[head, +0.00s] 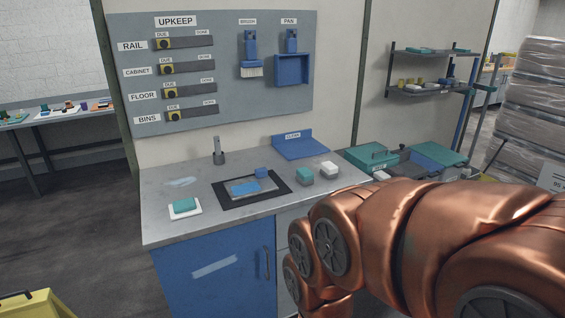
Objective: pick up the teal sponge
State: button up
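A teal block that looks like a sponge (184,205) lies on a small white square (196,213) at the front left of the counter. A second block with a teal top and grey body (304,175) sits on the right part of the counter, so I cannot tell for certain which one is the teal sponge. Both stand clear of my arm. My copper arm fills the lower right of the head view, and my gripper is out of the picture.
The grey counter (227,209) also holds a black-rimmed inset (270,191), a blue block (261,172), a white-topped block (328,169), a faucet (218,152) and a blue tray (303,147). Teal bins (371,157) stand right. A yellow object (36,305) is lower left.

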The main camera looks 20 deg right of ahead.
aim_at(305, 177)
jog(key=i, duration=1.3)
jog(key=u, duration=0.05)
